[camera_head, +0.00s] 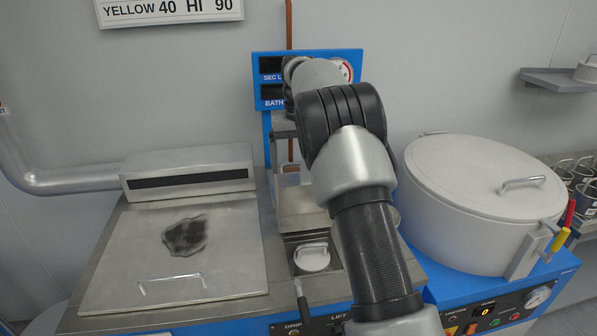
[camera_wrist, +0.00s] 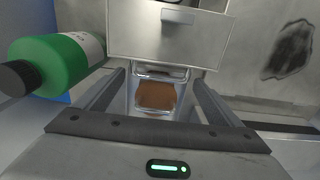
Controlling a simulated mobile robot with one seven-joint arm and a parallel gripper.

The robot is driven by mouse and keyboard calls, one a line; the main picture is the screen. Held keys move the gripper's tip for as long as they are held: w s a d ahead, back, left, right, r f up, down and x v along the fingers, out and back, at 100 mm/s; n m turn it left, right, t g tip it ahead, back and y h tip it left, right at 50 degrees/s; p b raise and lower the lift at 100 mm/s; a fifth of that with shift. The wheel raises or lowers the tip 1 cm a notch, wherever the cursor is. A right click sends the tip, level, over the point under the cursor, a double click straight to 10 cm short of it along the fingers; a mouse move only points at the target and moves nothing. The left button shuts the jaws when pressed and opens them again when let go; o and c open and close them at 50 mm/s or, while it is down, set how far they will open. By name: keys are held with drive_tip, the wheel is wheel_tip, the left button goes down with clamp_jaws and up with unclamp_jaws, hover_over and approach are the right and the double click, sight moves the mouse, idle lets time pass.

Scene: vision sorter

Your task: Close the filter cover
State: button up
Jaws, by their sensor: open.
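My gripper (camera_wrist: 158,76) is open in the wrist view, one finger on each side, with nothing held between them. A pale grey panel with a small bar handle, which looks like the filter cover (camera_wrist: 140,35), is just beyond the fingertips; I cannot tell whether it is fully open. Below it, between the fingers, is a clear-walled opening with brown material (camera_wrist: 157,96) in it. I cannot identify the cover surely in that view.
A green bottle (camera_wrist: 55,62) with a black cap is close to the left finger. In the head view, a stained steel lid (camera_head: 110,270) is at left, a small round white lid (camera_head: 312,258) in the middle, and a large round vessel (camera_head: 460,195) at right.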

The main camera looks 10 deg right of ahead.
drive_tip(key=shift+f, duration=0.2)
drive_tip(key=shift+c, duration=0.2)
drive_tip(key=c, duration=1.2)
drive_tip(key=shift+s+b, duration=0.1)
drive_tip(key=shift+b, duration=0.2)
